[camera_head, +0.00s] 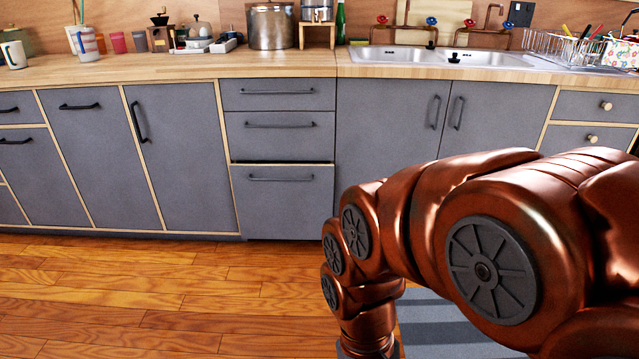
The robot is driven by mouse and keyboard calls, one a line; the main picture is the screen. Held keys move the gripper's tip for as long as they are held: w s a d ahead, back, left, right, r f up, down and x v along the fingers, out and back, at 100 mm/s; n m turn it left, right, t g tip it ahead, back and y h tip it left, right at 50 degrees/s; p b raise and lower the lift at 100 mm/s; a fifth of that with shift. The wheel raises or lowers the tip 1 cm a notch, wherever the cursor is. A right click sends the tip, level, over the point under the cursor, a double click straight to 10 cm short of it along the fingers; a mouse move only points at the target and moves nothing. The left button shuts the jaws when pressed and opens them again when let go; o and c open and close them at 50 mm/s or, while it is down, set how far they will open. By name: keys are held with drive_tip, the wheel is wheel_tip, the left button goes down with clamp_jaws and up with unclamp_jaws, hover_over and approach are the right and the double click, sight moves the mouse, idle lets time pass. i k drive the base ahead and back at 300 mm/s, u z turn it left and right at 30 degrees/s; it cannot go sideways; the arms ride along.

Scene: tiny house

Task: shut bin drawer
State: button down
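A stack of grey drawers stands in the middle of the counter front. The lowest and tallest one (284,205), with a dark bar handle (281,179), looks like the bin drawer. A dark gap and a thin pale top edge show above its front, and its bottom edge hangs a little lower than the neighbouring doors. It seems to stand slightly forward, but I cannot tell by how much. The two drawers above it (280,136) look flush. My copper arm fills the lower right and bends down out of the picture. My gripper is out of view.
Wooden floor (150,300) is clear in front of the drawers. A grey striped mat (450,325) lies partly behind my arm. Grey cupboard doors (180,150) flank the stack. A pot (270,27), sink (430,57) and dish rack (560,45) are on the counter.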

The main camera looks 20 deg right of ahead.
sight(290, 202)
drive_tip(key=u, duration=0.6)
drive_tip(key=i, duration=1.5)
drive_tip(key=z, duration=0.15)
